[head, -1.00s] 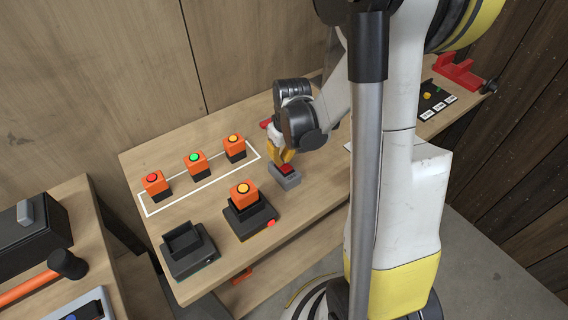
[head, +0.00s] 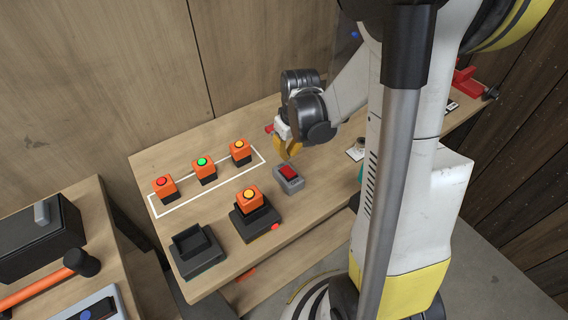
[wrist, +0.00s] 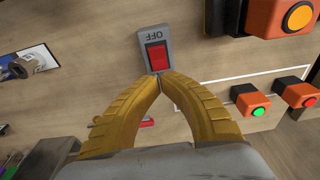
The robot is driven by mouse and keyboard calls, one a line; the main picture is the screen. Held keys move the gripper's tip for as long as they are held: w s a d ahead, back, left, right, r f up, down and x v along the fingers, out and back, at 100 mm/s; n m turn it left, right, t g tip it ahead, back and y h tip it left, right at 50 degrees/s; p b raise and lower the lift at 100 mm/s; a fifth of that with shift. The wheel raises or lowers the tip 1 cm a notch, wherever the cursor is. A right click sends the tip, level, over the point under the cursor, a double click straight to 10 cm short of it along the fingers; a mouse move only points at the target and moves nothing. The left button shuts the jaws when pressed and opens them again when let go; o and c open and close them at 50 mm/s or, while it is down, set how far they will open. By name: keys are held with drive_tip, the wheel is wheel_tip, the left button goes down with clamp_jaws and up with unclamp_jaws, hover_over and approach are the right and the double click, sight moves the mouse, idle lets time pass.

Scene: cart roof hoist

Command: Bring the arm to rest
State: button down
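My gripper (head: 289,149) hangs above the bench just behind a grey switch box with a red rocker (head: 289,173). In the wrist view its two yellow fingers (wrist: 162,78) meet at their tips, with nothing seen between them. The switch box (wrist: 154,38) shows just past the fingertips, with "OFF" on its face. In the head view the fingers stand apart from the switch box. My forearm reaches in from the upper right.
Orange button boxes with red (head: 164,187), green (head: 204,168) and yellow (head: 240,151) buttons stand along a white outline. Another yellow-button box (head: 249,199) sits on a black base beside an empty black holder (head: 194,250). A hammer (head: 55,277) lies on the left table.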

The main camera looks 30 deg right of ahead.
drive_tip(key=s+a+r+t+b, duration=0.2)
drive_tip(key=s+a+r+b, duration=0.2)
drive_tip(key=s+a, duration=0.1)
drive_tip(key=s+a+r+t+b, duration=0.3)
drive_tip(key=s+a+r+b, duration=0.1)
drive_tip(key=a, duration=0.4)
drive_tip(key=shift+s+a+b, duration=0.25)
drive_tip(key=shift+s+b, duration=0.05)
drive_tip(key=shift+s, duration=0.55)
